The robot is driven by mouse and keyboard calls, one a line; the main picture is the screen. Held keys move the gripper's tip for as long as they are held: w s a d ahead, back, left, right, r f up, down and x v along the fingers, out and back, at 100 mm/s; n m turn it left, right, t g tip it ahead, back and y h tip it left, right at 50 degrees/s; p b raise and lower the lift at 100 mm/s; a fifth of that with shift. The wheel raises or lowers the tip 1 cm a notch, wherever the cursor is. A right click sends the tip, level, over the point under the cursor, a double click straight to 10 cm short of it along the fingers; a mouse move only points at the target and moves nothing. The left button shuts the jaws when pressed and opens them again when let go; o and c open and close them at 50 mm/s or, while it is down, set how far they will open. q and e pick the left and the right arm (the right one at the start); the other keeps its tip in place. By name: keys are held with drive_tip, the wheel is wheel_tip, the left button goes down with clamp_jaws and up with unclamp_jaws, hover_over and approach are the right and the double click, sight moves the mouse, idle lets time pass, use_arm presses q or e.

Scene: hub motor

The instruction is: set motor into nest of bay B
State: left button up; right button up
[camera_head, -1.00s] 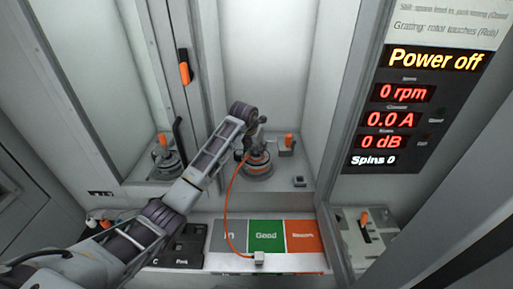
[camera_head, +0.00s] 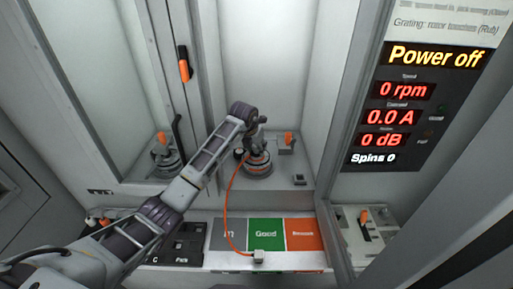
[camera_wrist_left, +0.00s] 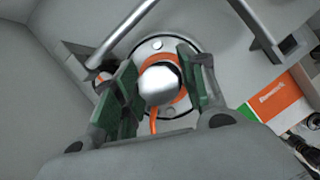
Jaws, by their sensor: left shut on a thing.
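The motor (camera_head: 258,168), a round grey body with an orange band, stands upright at the nest in the open right-hand bay. I cannot tell whether it is fully seated. My left gripper (camera_head: 257,146) reaches down onto it from above. In the left wrist view my left gripper (camera_wrist_left: 157,88) has its green-padded fingers on both sides of the motor's shiny silver top (camera_wrist_left: 160,84), shut on it. A pale ring with round holes surrounds the orange band there. An orange cable (camera_head: 227,205) runs from the motor to a pale plug (camera_head: 259,257). The nest is mostly hidden, and no bay letter is legible.
A similar round unit (camera_head: 166,160) stands behind the left glass door (camera_head: 95,70). An orange-handled clamp (camera_head: 288,140) is right of the motor. Grey, green (camera_head: 266,234) and orange (camera_head: 304,234) pads lie in front. The right panel reads "Power off", 0 rpm.

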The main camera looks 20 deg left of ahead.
use_arm(q)
drive_tip(key=shift+a+f+b, duration=0.1)
drive_tip(key=shift+f+b, duration=0.2)
drive_tip(key=shift+f, duration=0.05)
idle(1.5)
